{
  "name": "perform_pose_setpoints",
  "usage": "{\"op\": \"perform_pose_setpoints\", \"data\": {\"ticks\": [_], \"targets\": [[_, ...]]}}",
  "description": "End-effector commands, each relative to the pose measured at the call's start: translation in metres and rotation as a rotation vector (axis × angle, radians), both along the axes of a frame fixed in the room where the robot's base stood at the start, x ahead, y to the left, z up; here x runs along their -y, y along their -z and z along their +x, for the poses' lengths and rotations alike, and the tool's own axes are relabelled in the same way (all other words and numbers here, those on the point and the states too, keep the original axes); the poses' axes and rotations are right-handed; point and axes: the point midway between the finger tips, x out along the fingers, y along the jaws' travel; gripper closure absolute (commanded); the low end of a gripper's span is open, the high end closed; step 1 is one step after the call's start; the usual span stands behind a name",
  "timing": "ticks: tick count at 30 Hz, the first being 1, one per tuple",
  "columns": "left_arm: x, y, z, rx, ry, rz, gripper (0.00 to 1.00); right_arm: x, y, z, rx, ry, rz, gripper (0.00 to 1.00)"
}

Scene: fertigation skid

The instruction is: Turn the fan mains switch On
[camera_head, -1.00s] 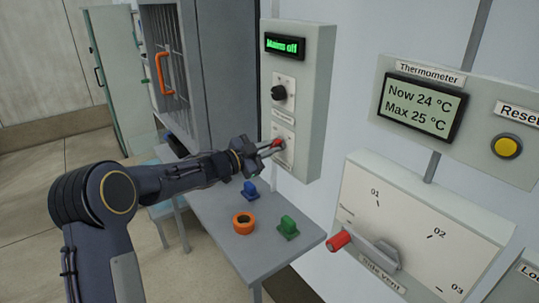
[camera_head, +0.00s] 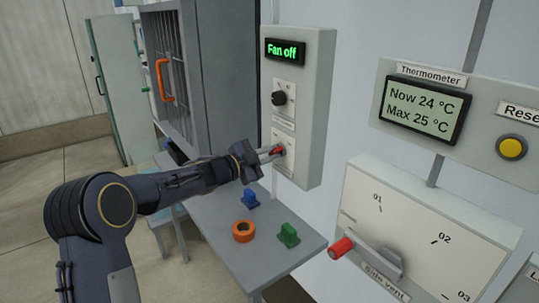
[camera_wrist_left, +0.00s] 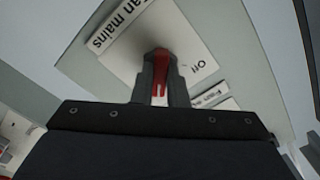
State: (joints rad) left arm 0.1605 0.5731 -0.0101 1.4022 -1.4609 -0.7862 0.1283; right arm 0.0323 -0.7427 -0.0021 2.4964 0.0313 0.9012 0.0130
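The fan mains switch (camera_head: 279,149) has a small red handle on a white plate low on the grey control box. In the left wrist view the red handle (camera_wrist_left: 160,66) stands between my finger pads, under a label reading "…an mains", with "Off" printed to its right. My left gripper (camera_head: 272,153) is at the switch, its fingers closed in on both sides of the red handle. The box's display (camera_head: 285,50) reads "Fan off" in green. The "On" mark is not visible. My right gripper is not in view.
A black knob (camera_head: 279,98) sits above the switch. A grey table (camera_head: 265,258) below holds an orange ring (camera_head: 243,231), a blue piece (camera_head: 250,197) and a green piece (camera_head: 288,236). The side vent panel (camera_head: 420,220) with its red-tipped lever stands to the right.

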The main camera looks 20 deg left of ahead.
Motion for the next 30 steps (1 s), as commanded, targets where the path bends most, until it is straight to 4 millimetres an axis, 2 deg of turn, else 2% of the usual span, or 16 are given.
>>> {"op": "perform_pose_setpoints", "data": {"ticks": [1,5,16,24,30], "targets": [[0.0,0.001,0.0,0.0,0.0,0.004,0.82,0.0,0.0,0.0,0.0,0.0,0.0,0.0],[0.0,0.001,0.0,-0.001,-0.001,0.002,0.65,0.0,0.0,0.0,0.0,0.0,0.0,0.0],[-0.005,0.001,-0.005,0.0,-0.002,0.001,0.65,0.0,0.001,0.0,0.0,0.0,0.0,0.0],[-0.033,0.001,-0.041,0.0,-0.003,0.002,0.65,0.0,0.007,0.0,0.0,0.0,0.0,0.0],[-0.046,0.001,-0.059,-0.002,-0.001,0.002,0.65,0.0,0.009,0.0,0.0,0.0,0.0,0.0]]}}
